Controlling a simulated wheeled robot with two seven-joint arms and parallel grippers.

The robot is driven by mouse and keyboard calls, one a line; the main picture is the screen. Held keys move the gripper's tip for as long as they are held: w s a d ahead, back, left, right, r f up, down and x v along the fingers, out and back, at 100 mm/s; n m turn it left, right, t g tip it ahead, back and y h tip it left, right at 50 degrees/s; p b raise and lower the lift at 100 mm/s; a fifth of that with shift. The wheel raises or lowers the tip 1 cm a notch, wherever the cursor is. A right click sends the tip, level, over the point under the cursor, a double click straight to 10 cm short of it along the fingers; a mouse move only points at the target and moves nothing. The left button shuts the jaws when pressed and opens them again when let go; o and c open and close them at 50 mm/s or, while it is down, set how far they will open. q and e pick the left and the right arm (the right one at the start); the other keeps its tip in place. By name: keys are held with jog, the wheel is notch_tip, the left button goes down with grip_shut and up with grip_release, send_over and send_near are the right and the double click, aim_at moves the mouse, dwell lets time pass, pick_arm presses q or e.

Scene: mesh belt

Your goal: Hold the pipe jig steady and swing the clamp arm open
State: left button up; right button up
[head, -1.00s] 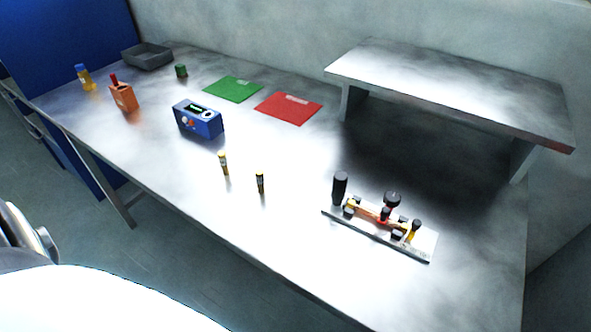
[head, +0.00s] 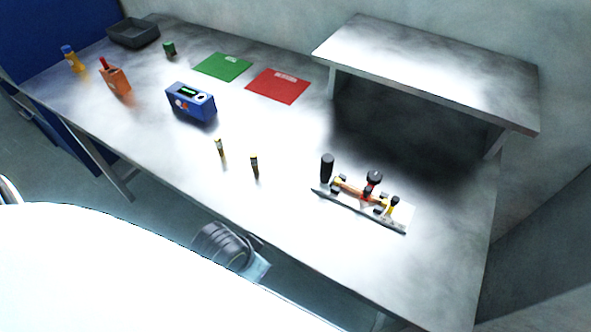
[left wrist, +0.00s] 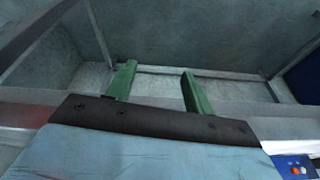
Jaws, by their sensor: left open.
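The pipe jig (head: 404,214) is a light flat plate near the right end of the bench in the head view. It carries a tall black post (head: 327,168), a black knob (head: 375,176) and a copper-coloured pipe (head: 349,188) lying along it. The clamp arm is too small to make out, so I cannot tell its position. My left gripper (left wrist: 158,85) shows in the left wrist view with its two green fingers apart and nothing between them. Its fingers point past the bench, towards the floor and wall. My right gripper is not identifiable.
Two small upright cylinders (head: 219,147) (head: 254,164) stand left of the jig. A blue device (head: 191,103), a green mat (head: 223,67) and a red mat (head: 278,86) lie farther back. A raised metal shelf (head: 430,75) stands behind the jig. The front bench edge is clear.

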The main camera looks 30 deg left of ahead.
aim_at(332, 160)
pick_arm(q)
notch_tip(332, 160, up, 9)
jog(key=t+p, duration=0.1)
jog(key=w+r+t, duration=0.1)
jog(key=w, duration=0.1)
jog(key=w+r+t, duration=0.1)
jog(key=w+t, duration=0.1)
jog(key=w, duration=0.1)
jog(key=w+r+t, duration=0.1)
jog(key=w+r, duration=0.1)
jog(key=w, duration=0.1)
jog(key=shift+w+d+n+t, duration=0.1)
jog(key=shift+w+n+t, duration=0.05)
jog(key=shift+n+t, duration=0.2)
jog(key=w+d+r+m+t+h, duration=0.1)
jog(key=w+d+r+t+h, duration=0.2)
jog(key=w+r+t, duration=0.15)
jog(key=shift+g, duration=0.3)
jog(key=b+x, duration=0.1)
jog(key=x, duration=1.2)
jog(key=shift+w+d+f, duration=0.15)
jog(key=shift+w+f, duration=0.1)
jog(key=shift+c, duration=0.4)
grip_shut()
